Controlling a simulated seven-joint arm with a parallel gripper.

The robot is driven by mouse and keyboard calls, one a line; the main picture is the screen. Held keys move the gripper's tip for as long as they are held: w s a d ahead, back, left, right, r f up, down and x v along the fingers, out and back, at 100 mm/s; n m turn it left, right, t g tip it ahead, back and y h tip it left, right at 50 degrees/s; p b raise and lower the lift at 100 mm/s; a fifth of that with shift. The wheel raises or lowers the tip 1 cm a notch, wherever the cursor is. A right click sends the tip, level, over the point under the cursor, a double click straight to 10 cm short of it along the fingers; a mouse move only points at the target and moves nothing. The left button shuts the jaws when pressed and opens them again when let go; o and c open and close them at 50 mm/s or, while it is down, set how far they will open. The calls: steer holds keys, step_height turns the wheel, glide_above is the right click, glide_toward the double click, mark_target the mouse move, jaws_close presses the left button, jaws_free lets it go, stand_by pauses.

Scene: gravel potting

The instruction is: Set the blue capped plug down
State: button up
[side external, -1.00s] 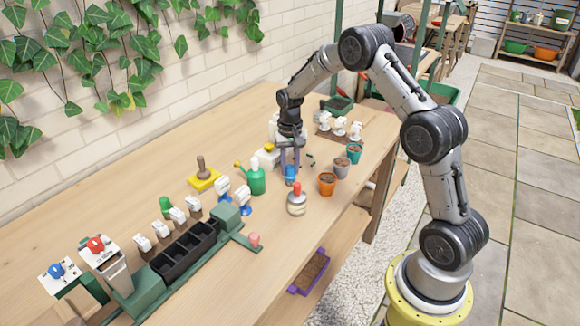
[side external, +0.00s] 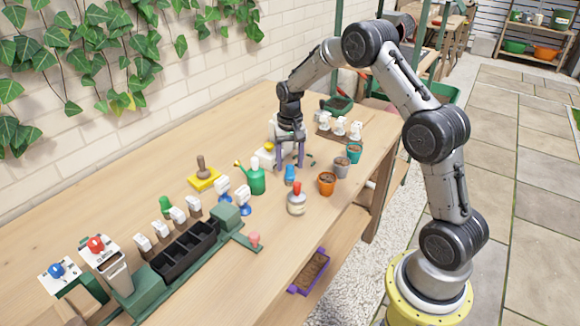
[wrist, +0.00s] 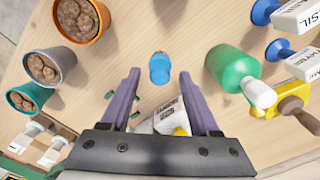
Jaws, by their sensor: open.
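The blue capped plug (side external: 290,173) stands on the bare wooden table near the middle, left of the orange pot. In the wrist view the blue plug (wrist: 159,68) lies ahead of the fingers, midway between their lines and touching neither. My gripper (side external: 290,164) is open and empty, just above and behind the plug in the side view. Its two purple fingers show spread apart in the wrist view (wrist: 158,78). The plug's lower side is hidden from above in the wrist view.
Orange (side external: 327,184), grey (side external: 341,168) and teal (side external: 354,153) pots stand to the right. A green bottle-like can (side external: 257,182) is at left, and a red-topped jar (side external: 296,203) in front.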

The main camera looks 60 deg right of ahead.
mark_target(290, 166)
steer(key=s+a+r+n+t, duration=0.1)
steer(key=s+a+r, duration=0.15)
steer(key=r, duration=0.65)
steer(key=s+a+r+n, duration=0.1)
steer(key=s+a+r, duration=0.15)
steer(key=r, duration=0.55)
steer(key=s+a+r+n+t, duration=0.2)
steer(key=s+a+r, duration=0.3)
steer(key=s+a, duration=0.25)
steer(key=s+a+f+n+t, duration=0.1)
steer(key=s+a+n, duration=0.1)
steer(key=s, duration=0.6)
steer(key=s+a+n+t, duration=0.1)
steer(key=s+a+n, duration=0.2)
steer(key=s, duration=0.5)
steer(key=shift+s+f, duration=0.3)
steer(key=shift+f, duration=0.05)
